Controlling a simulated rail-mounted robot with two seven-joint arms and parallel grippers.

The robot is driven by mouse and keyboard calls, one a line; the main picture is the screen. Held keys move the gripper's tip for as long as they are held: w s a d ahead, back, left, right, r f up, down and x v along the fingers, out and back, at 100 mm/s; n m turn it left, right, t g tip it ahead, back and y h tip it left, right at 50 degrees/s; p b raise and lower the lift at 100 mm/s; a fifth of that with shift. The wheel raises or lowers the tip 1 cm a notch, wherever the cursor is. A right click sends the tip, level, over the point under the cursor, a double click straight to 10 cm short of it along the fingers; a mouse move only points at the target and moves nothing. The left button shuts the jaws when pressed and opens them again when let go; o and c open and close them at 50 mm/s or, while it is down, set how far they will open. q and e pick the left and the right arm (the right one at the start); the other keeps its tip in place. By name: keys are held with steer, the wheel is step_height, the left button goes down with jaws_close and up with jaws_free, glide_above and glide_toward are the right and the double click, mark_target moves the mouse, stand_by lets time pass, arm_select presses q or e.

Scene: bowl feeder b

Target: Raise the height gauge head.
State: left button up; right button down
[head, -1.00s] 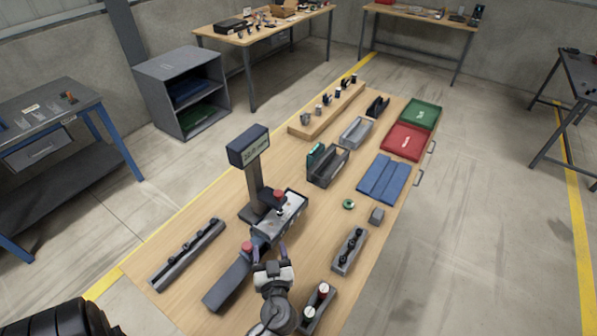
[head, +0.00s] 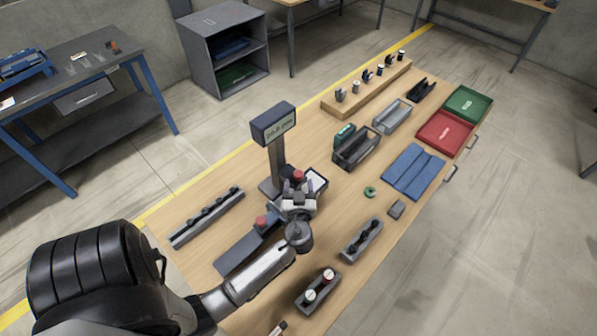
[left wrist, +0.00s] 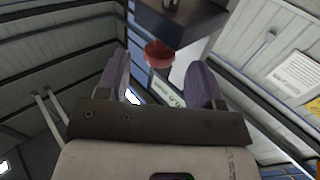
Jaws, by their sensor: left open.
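The height gauge (head: 276,158) stands on the bench, with a dark display box (head: 273,124) on top of a grey post. A red knob (head: 298,175) sits on the dark head low by the post. My left gripper (head: 298,188) is open just in front of this knob and hides part of the gauge's base. In the left wrist view, the red knob (left wrist: 158,52) shows between the two fingers, below the dark head (left wrist: 175,18). I cannot tell whether a finger touches it. My right gripper is not in view.
A second red knob (head: 262,222) is on a dark grey bar beside my left arm. A long dark rack (head: 207,217) lies to the left. A holder with red and white tops (head: 318,290) and a slotted block (head: 362,240) stand to the right. Blue mats (head: 413,172) lie further back.

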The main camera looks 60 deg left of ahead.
mark_target(298, 175)
arm_select(q)
steer(key=shift+p+x, duration=0.4)
steer(key=shift+x, duration=1.65)
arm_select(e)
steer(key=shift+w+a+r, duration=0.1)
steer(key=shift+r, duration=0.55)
